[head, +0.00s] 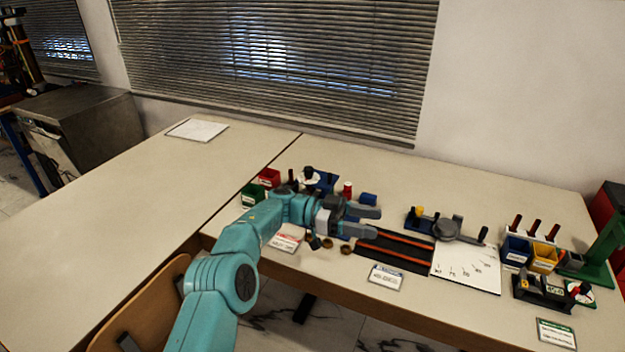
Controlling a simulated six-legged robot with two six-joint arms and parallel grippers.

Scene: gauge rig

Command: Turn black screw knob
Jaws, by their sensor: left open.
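My left gripper (376,222) reaches in from the lower left on a teal arm. Its two grey fingers are apart and point right, with nothing between them. A small black knob (308,171) shows on a white round piece behind the gripper, up and to the left. Another dark knob-like end (483,235) shows at the right of a grey round gauge part (446,229), to the right of the fingertips. I cannot tell which is the screw knob. The gripper appears apart from both. The wrist hides part of the rig behind it.
A black mat with red rails (395,248) and a white scale sheet (466,268) lie right of the gripper. Blue and yellow bins (543,258) and a green stand (603,250) are farther right. The table's left part (130,220) is mostly clear.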

